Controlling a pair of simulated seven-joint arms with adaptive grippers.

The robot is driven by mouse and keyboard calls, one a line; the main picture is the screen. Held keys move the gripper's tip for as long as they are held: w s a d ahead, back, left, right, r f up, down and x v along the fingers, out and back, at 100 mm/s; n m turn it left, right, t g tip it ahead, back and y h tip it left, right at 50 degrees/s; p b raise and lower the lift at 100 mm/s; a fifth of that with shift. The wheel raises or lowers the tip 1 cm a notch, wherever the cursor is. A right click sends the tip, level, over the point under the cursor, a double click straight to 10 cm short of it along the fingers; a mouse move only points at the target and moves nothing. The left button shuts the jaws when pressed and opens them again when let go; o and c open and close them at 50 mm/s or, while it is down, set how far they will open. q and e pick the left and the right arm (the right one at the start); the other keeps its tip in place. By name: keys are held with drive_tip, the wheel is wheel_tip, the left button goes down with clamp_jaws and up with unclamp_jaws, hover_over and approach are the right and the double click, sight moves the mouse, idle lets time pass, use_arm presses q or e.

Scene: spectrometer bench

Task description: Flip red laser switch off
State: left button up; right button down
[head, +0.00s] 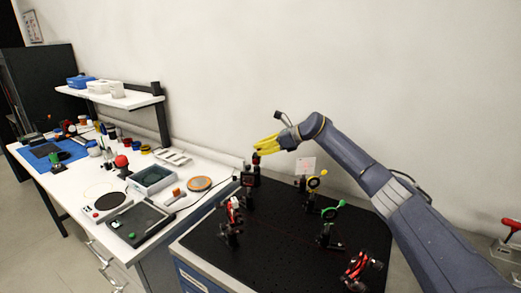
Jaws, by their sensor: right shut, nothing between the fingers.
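My right gripper (259,146), with yellow fingers, is shut and empty over the back left of the black breadboard (280,225). Its fingertips are just above a small dark upright device (250,178) with a reddish spot near its top; I cannot tell whether they touch. This may be the red laser, but its switch is too small to make out. A white card (306,165) with a faint reddish mark stands to the right of the gripper. My left gripper is out of view.
On the breadboard stand a red-and-black mount (234,210), a yellow ring mount (317,183), a green ring mount (334,213) and a red-and-black part (360,267). The white bench (70,195) at left is crowded. The breadboard's middle is mostly bare.

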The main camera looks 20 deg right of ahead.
drive_tip(key=h, duration=0.1)
drive_tip(key=a+g+h, duration=0.1)
drive_tip(key=h, duration=0.1)
drive_tip(key=w+g+h, duration=0.1)
drive_tip(key=shift+a+r, duration=0.25)
drive_tip(key=shift+r, duration=0.15)
drive_tip(key=shift+w+a+f+g+h, duration=0.1)
drive_tip(key=shift+a+f+g+h, duration=0.1)
drive_tip(key=shift+g+h, duration=0.5)
drive_tip(key=shift+a+f+g+h, duration=0.15)
drive_tip(key=shift+g+h, duration=0.15)
drive_tip(key=shift+h, duration=0.8)
drive_tip(key=shift+a+r+n, duration=0.1)
drive_tip(key=shift+n, duration=0.2)
drive_tip(key=c, duration=1.8)
unclamp_jaws()
drive_tip(key=shift+w+a, duration=0.1)
drive_tip(key=shift+a, duration=0.05)
drive_tip(key=o, duration=0.4)
drive_tip(key=shift+c, duration=0.2)
drive_tip(key=v, duration=1.2)
drive_tip(key=shift+a, duration=0.1)
